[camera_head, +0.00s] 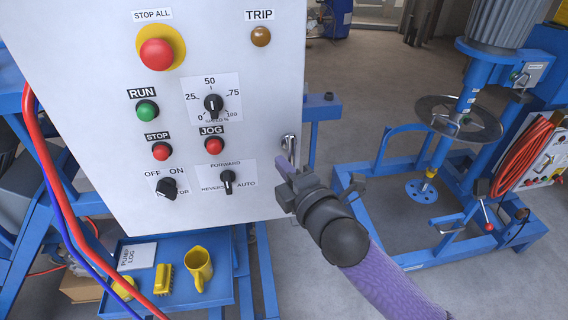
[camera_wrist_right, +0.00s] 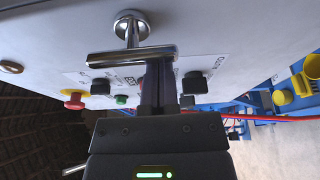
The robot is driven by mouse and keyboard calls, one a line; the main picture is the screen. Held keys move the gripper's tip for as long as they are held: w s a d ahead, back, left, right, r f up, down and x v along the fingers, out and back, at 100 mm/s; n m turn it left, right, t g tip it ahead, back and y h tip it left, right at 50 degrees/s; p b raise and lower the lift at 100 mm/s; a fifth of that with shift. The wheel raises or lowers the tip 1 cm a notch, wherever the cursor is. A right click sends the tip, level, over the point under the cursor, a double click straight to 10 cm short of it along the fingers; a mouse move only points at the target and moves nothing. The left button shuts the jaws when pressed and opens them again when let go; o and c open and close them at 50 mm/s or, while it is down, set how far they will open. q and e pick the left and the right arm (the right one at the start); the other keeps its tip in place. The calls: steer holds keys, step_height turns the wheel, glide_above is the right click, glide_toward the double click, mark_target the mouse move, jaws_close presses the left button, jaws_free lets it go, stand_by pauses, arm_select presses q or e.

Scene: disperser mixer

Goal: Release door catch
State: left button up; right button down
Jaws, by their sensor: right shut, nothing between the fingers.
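The door catch, a chrome T-shaped handle (camera_head: 289,143), sits near the right edge of the grey-white control cabinet door (camera_head: 120,110). In the right wrist view the handle (camera_wrist_right: 132,55) shows large, a bar on a round-based stem. My right gripper (camera_head: 285,167) is at the handle's lower end, its fingers shut with nothing between them. In the right wrist view its fingertips (camera_wrist_right: 159,68) reach the bar's edge; I cannot tell whether they touch it. My left gripper is not in view.
The door carries a red stop button (camera_head: 157,54), a speed dial (camera_head: 213,105) and several switches. The blue mixer frame (camera_head: 357,205) stands to the right. Open floor lies behind.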

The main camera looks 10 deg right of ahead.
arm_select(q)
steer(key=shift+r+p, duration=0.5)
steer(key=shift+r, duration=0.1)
arm_select(e)
steer(key=shift+d+n, duration=0.1)
steer(key=shift+n, duration=0.3)
